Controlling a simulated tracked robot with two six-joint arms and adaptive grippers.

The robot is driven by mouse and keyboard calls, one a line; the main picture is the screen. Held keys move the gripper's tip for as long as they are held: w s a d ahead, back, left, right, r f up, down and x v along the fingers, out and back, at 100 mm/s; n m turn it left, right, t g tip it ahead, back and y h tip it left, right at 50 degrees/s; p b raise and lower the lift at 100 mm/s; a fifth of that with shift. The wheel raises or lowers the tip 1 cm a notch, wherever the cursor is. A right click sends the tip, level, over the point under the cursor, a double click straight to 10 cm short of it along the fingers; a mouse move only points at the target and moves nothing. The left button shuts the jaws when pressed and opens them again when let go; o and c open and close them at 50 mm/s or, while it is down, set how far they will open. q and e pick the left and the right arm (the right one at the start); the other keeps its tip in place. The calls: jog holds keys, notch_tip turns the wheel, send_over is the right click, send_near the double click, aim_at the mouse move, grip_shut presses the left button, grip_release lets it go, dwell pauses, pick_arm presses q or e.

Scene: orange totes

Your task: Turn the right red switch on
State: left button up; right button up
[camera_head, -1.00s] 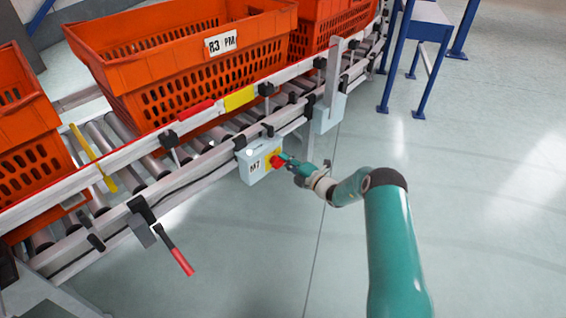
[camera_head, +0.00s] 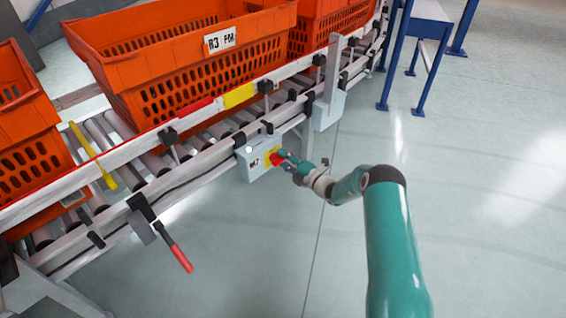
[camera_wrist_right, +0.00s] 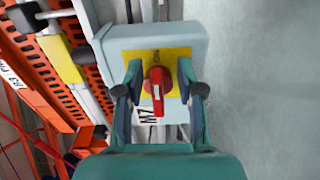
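The red switch (camera_head: 277,158) is a rotary knob on a yellow plate, on the grey box (camera_head: 257,170) fixed to the conveyor's side. In the right wrist view the red switch (camera_wrist_right: 157,84) sits between my right gripper's fingers (camera_wrist_right: 158,92), with its handle running lengthwise between them. A gap shows on each side of the knob, so the fingers look open around it. My right gripper (camera_head: 285,160) also reaches the box in the head view, where its fingertips are too small to judge. My left gripper is not in view.
Orange totes (camera_head: 185,60) stand on the roller conveyor (camera_head: 120,150) behind the box. A red-handled lever (camera_head: 175,250) hangs from the conveyor's near side. A blue-legged table (camera_head: 428,25) is at the back right. The floor at right is clear.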

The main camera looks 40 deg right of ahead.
jog(key=s+d, duration=0.2)
jog(key=s, duration=0.9)
jog(key=shift+s, duration=0.4)
